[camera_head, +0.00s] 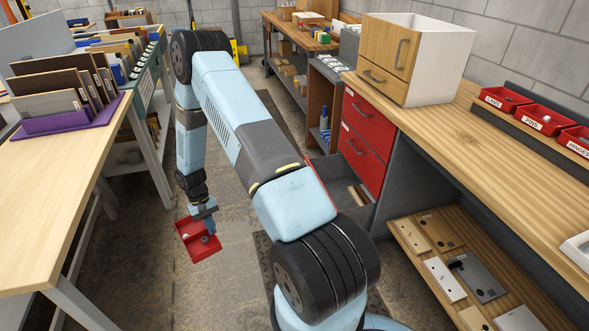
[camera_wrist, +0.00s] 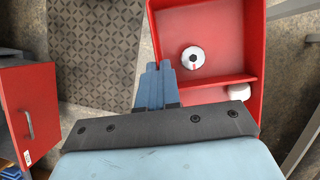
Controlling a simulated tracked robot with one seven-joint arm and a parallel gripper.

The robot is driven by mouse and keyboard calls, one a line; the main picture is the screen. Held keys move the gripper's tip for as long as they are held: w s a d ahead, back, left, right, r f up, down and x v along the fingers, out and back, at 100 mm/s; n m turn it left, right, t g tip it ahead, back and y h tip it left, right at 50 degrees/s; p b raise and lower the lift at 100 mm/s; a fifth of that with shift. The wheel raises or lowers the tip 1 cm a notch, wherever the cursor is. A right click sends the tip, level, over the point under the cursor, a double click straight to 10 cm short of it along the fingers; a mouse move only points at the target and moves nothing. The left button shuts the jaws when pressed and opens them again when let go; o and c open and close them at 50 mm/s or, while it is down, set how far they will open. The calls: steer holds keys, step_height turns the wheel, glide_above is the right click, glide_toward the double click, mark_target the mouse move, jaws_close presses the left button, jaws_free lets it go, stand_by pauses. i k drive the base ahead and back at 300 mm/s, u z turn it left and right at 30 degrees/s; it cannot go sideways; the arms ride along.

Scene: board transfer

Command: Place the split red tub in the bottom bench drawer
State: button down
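The split red tub (camera_head: 187,245) hangs from my gripper in the aisle between the benches, a little tilted in the head view. In the wrist view the tub (camera_wrist: 222,40) shows a divider, a round white piece with a dark centre (camera_wrist: 192,58) in the larger compartment, and a white piece (camera_wrist: 238,91) in the smaller one. My gripper (camera_head: 207,220) is shut on the tub's side wall; its fingers (camera_wrist: 164,82) straddle that wall. The bottom bench drawer (camera_head: 333,167) seems pulled out under the right bench; my arm hides part of it.
Two shut red drawers (camera_head: 370,118) sit above it. A wooden lower shelf (camera_head: 415,257) with plates is at the right. The left table (camera_head: 45,190) holds a purple rack (camera_head: 75,120). Open floor (camera_head: 150,285) lies between; a patterned mat (camera_wrist: 93,50) is beside the tub.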

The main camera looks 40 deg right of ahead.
mark_target(337, 205)
steer(key=u, duration=0.05)
steer(key=i, duration=0.85)
